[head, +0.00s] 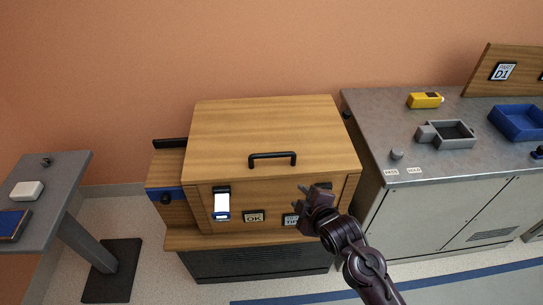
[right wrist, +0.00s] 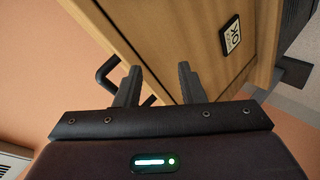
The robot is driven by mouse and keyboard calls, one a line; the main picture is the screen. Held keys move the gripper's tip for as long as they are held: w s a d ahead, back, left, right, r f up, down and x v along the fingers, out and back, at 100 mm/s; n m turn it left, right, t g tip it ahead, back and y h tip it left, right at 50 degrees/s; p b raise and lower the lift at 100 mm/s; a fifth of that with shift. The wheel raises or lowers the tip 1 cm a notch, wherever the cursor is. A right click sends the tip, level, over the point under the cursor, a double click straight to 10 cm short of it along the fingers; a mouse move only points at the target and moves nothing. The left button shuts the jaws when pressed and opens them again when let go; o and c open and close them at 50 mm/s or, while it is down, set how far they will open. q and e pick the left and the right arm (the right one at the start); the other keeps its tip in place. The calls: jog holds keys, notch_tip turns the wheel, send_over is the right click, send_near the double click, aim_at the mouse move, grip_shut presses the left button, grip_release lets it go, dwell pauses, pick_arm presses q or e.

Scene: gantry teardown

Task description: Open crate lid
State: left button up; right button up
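The wooden crate's lid (head: 265,125) is closed, lying flat on the crate body (head: 235,190). A black bar handle (head: 272,156) is fixed near the lid's front edge. My right gripper (head: 311,193) is in front of the crate, to the right of and below the handle in the head view. In the right wrist view its two fingers (right wrist: 157,78) are apart with nothing held between them. The handle (right wrist: 106,72) shows there beyond the left finger, which partly hides it. I cannot tell whether they touch. My left gripper is not in view.
A metal bench (head: 375,125) stands close on the right, with a yellow device (head: 425,100), a grey tray (head: 445,142) and a blue bin (head: 518,122). A grey side table (head: 60,190) is at the left. OK (head: 254,216) and other labels mark the crate front.

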aim_at(273, 157)
jog(key=w+a+r+n+t+y, duration=0.1)
jog(key=w+a+n, duration=0.1)
jog(key=w, duration=0.2)
jog(key=w+a+r+n+t+y, duration=0.1)
jog(key=w+a+r+n, duration=0.1)
jog(key=w, duration=0.2)
jog(key=w+a+r+n+t, duration=0.1)
jog(key=w+a+r+n, duration=0.1)
jog(key=w, duration=0.1)
jog(key=shift+w+a+n+y, duration=0.4)
jog(key=shift+f, duration=0.1)
grip_shut()
